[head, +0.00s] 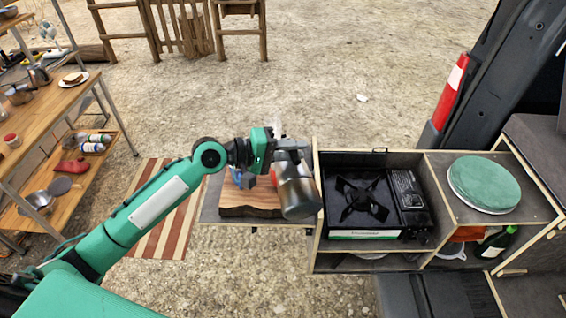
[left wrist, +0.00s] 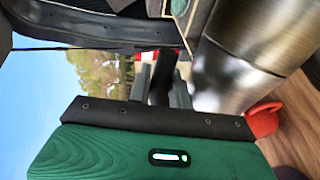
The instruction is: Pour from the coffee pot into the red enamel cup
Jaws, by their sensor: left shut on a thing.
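The metal coffee pot (head: 300,192) hangs tilted from my left gripper (head: 272,150) over the right part of the wooden board. In the left wrist view the fingers (left wrist: 162,88) are shut on its dark handle, and its shiny body (left wrist: 240,65) fills the upper right. The red enamel cup (left wrist: 263,119) shows there just below the pot, partly covered by it. In the head view only a sliver of red (head: 273,177) shows beside the pot. The spout and any liquid cannot be made out. My right gripper is not in view.
The wooden board (head: 250,209) lies on a pull-out shelf, with a blue item (head: 245,180) on it. A camp stove (head: 360,205) stands right of the pot, close by. A round green-topped item (head: 484,182) is further right. A shelved table (head: 50,95) stands at far left.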

